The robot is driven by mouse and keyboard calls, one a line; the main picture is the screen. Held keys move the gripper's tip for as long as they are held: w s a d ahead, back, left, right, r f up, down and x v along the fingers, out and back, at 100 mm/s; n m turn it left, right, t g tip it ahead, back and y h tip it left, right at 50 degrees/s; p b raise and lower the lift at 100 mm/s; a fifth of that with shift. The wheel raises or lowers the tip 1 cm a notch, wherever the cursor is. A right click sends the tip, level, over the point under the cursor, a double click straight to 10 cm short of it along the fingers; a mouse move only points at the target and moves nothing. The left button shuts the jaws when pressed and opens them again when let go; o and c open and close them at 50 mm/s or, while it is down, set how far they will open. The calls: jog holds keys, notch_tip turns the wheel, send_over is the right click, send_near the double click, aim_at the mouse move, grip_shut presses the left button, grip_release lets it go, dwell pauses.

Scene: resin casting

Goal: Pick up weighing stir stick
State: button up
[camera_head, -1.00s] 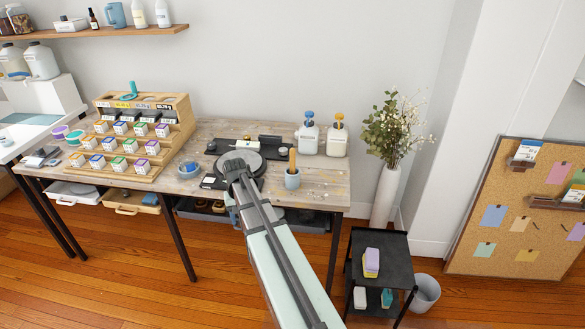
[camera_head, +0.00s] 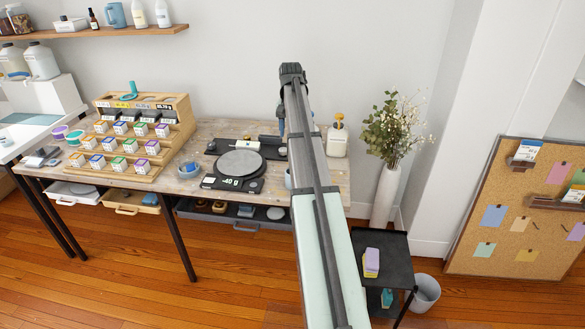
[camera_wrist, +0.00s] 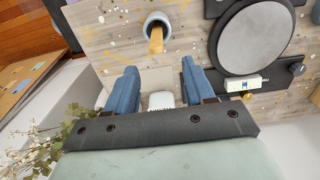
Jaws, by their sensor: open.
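A tan wooden stir stick (camera_wrist: 156,40) stands in a light grey-blue cup (camera_wrist: 157,17) in the wrist view. The cup's edge (camera_head: 288,180) shows in the head view beside my arm, which hides the stick there. My gripper (camera_wrist: 158,68) is open and empty, its two blue fingers spread apart. In the wrist view the cup and stick lie beyond the fingertips, roughly in line with the gap. In the head view a blue finger part shows beside my raised arm; the fingertips are not clear.
A black scale (camera_head: 240,163) with a round grey plate stands left of the cup, reading about -40 g. A yellow-topped pump bottle (camera_head: 337,140) stands at the back right. A stepped rack (camera_head: 140,125) of small boxes is at the left. A plant (camera_head: 396,128) stands past the table.

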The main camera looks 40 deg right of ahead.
notch_tip(320, 180, down, 7)
jog(key=shift+f, duration=0.1)
jog(key=f, duration=0.5)
jog(key=shift+s+d+f, duration=0.1)
jog(key=shift+s+d, duration=0.05)
jog(key=shift+s, duration=0.15)
jog(key=shift+c, duration=0.5)
grip_shut()
